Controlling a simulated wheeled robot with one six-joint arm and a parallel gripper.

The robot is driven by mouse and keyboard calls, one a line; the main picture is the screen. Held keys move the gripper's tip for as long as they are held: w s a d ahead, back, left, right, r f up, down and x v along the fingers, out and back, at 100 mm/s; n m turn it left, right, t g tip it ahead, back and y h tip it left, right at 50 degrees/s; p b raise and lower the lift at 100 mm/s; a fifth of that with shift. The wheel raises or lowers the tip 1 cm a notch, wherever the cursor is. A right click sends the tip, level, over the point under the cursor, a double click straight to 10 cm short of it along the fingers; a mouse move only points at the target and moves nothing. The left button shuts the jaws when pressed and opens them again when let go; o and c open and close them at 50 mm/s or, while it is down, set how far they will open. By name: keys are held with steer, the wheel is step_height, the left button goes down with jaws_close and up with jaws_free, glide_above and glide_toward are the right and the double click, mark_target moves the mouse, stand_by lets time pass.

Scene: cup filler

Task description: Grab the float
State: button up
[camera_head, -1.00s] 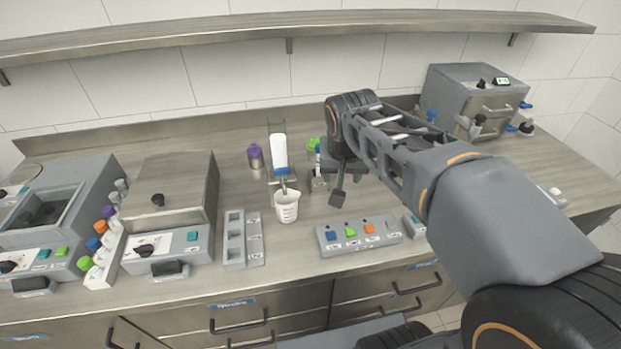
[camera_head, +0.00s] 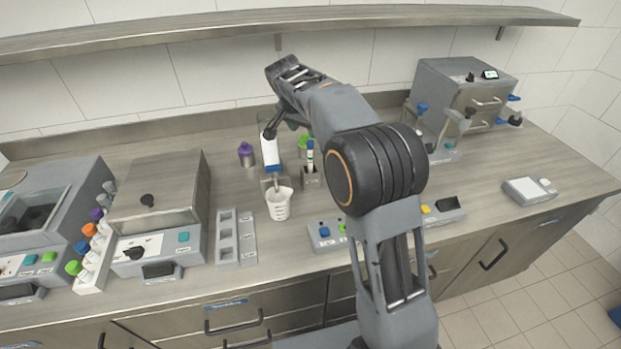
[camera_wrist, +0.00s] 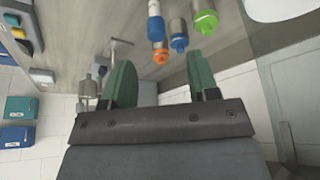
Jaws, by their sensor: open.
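The cup filler is a white upright container with a blue lower end (camera_head: 270,152) on a metal stand at the back middle of the counter. A white measuring cup (camera_head: 279,205) stands below its spout. I cannot tell which part is the float. My gripper (camera_head: 285,128) is at the top of the filler, close to the white container, and partly covers it. In the wrist view my gripper (camera_wrist: 160,78) is open, with two green finger pads apart and nothing between them.
A purple-capped bottle (camera_head: 246,154) stands left of the filler. A small rack with a pen-like tube (camera_head: 310,158) stands right of it. The wrist view shows bottles with blue, orange and green caps (camera_wrist: 179,42). A grey machine (camera_head: 462,95) stands at the back right.

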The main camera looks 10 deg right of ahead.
mark_target(310, 142)
steer(key=shift+s+p+x, duration=0.2)
steer(key=shift+p+x, duration=0.2)
steer(key=shift+x, duration=3.35)
steer(key=shift+c, duration=0.3)
jaws_close()
